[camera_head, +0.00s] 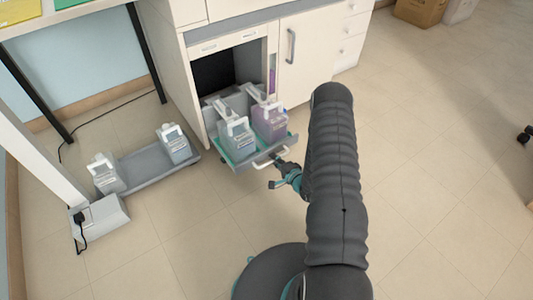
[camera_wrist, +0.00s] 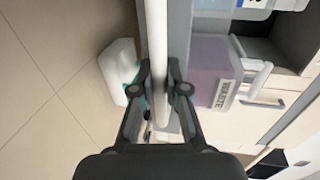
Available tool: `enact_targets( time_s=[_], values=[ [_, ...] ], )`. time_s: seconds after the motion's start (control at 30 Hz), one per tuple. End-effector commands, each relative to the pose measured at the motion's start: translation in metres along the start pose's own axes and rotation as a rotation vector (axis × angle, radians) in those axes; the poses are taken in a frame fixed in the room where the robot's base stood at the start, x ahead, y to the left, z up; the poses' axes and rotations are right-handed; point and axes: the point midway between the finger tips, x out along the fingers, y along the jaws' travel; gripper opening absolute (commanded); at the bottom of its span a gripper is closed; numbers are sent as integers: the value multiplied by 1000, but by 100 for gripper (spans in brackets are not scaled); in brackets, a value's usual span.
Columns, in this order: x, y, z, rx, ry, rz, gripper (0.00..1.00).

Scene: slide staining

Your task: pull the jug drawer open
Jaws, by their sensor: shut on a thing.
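The jug drawer (camera_head: 242,163) stands out from the white cabinet, with a grey front and a teal tray floor. A clear-blue jug (camera_head: 237,141) and a purple jug (camera_head: 269,122) stand at its front, with more white handles behind them. My gripper (camera_head: 281,164) is at the pale drawer handle (camera_head: 266,159), in front of the drawer. In the wrist view, my gripper (camera_wrist: 161,88) has its fingers shut on either side of the long handle bar (camera_wrist: 159,40). The purple jug (camera_wrist: 208,72) with a waste label shows just beyond it.
A grey floor tray (camera_head: 150,170) with two small jugs stands left of the cabinet, by a white box (camera_head: 100,222) with a black cord. A closed cabinet door (camera_head: 305,55) is to the right. The floor in front and to the right is clear.

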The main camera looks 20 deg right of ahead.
Motion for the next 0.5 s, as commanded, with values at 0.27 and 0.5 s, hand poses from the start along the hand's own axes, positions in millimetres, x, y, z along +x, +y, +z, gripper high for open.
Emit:
enact_targets(
  time_s=[0.27,0.5],
  values=[
    [-33,8,-1,-1,8,1,0],
    [-41,9,0,-4,4,-1,0]
  ],
)
